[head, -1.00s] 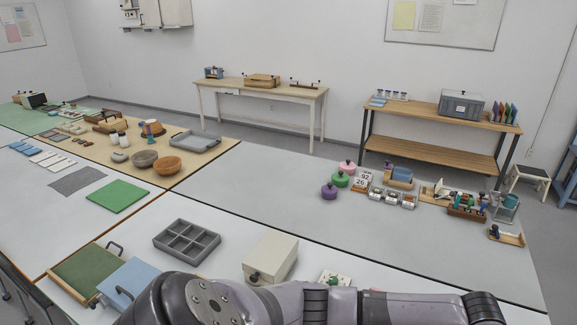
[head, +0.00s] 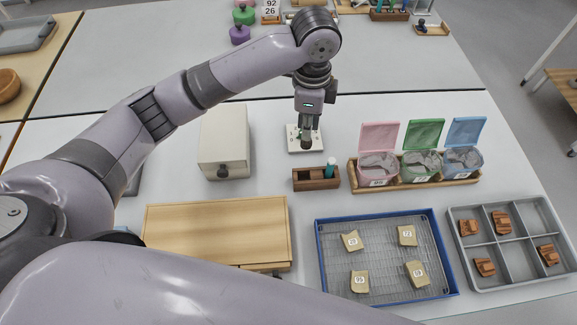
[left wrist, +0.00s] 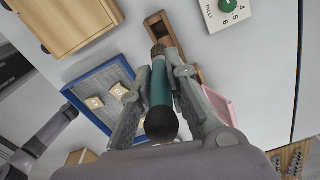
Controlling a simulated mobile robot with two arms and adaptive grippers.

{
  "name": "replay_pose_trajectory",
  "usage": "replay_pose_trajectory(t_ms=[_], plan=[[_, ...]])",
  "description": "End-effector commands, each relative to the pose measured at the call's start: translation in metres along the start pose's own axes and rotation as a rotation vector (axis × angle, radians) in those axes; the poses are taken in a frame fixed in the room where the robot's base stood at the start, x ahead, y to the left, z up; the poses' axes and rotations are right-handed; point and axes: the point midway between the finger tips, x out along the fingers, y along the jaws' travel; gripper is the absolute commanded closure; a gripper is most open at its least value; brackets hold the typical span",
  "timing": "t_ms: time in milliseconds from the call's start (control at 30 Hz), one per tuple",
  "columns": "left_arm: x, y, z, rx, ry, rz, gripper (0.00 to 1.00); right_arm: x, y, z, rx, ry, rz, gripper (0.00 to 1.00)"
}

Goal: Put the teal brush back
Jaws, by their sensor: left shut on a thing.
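My left gripper (head: 308,122) points down over the table. In the left wrist view its fingers (left wrist: 165,88) are shut on the teal brush (left wrist: 160,90), with the black end toward the camera and the brown bristle end away. My right gripper is not in view.
A cream box (head: 216,140) is left, and pink, green and blue lidded bins (head: 423,162) are right. A wooden case (head: 215,232), blue-rimmed wire tray (head: 322,262) and grey divided tray (head: 509,247) lie in front.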

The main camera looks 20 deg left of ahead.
Motion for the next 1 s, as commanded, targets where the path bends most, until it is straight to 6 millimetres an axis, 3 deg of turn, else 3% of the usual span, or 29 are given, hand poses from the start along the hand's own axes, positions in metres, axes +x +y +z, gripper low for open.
replay_pose_trajectory(t_ms=[400,1000], plan=[[0.109,0.002,0.001,-0.003,-0.003,0.005,1.0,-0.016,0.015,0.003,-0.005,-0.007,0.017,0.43],[0.183,0.001,0.001,-0.002,-0.002,0.0,1.0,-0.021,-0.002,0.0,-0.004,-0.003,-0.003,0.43]])
